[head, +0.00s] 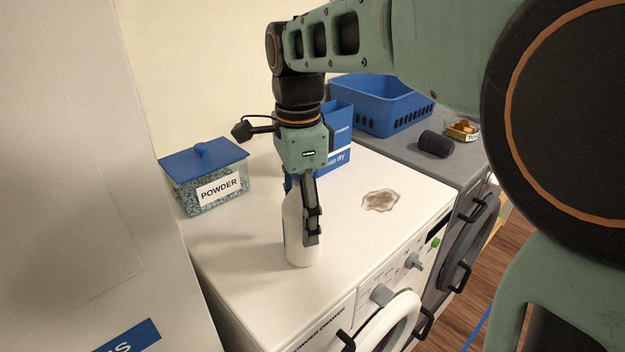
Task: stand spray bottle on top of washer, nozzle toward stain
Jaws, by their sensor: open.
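The white spray bottle (293,225) stands upright on the white top of the washer (245,285), near its front left. My gripper (303,240) points down over the bottle, with a finger in front of the bottle's body. Its jaws are open around the bottle. The bottle's upper part and nozzle are hidden by my gripper, so I cannot tell which way the nozzle faces.
A powder box (207,180) with a blue lid stands at the back left. A blue carton (338,150) stands behind my gripper. On the grey machine beside the washer are a blue basket (375,108), a dark cylinder (436,144) and a small labelled tub (462,130).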

